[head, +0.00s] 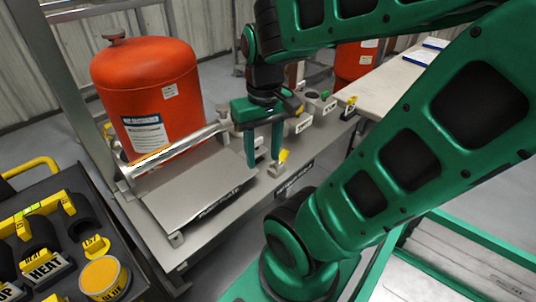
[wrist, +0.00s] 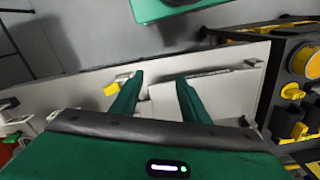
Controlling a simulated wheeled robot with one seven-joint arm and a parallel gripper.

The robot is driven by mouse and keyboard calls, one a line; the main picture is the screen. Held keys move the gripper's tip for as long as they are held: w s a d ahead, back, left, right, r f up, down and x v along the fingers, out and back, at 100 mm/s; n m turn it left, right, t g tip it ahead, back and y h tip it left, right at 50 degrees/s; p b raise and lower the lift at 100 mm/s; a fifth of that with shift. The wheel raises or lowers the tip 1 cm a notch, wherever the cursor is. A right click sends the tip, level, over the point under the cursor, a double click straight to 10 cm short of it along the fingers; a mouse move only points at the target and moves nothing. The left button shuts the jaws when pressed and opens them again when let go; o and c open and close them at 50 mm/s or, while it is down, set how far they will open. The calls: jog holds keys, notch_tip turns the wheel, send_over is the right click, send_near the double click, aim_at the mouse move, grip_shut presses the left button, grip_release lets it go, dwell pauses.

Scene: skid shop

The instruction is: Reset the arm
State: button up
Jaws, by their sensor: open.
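My gripper (head: 262,160) is green, with two fingers pointing down. It is above the right end of a grey plate (head: 195,198) on the metal skid. The fingers are apart and nothing shows between them. In the wrist view my gripper (wrist: 155,88) shows its two green fingers spread over the pale skid surface. A small yellow-tagged piece (head: 279,160) stands just right of the fingers in the head view. It also shows near the left finger in the wrist view (wrist: 118,85). I cannot tell whether a finger touches it.
An orange-red tank (head: 150,85) stands at the left, with a silver pipe (head: 175,152) before it. A dark tray (head: 75,272) with yellow-labelled items is at lower left. Labelled holders (head: 320,103) line the skid behind my gripper. A pale table (head: 395,80) is at upper right.

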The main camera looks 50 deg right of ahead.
jog(key=s+m, duration=0.1)
jog(key=s+d, duration=0.1)
jog(key=s, duration=0.1)
jog(key=shift+f+m, duration=0.1)
jog(key=shift+m, duration=0.3)
jog(key=shift+w, duration=0.1)
jog(key=shift+w+f, duration=0.25)
jog(key=shift+w, duration=0.35)
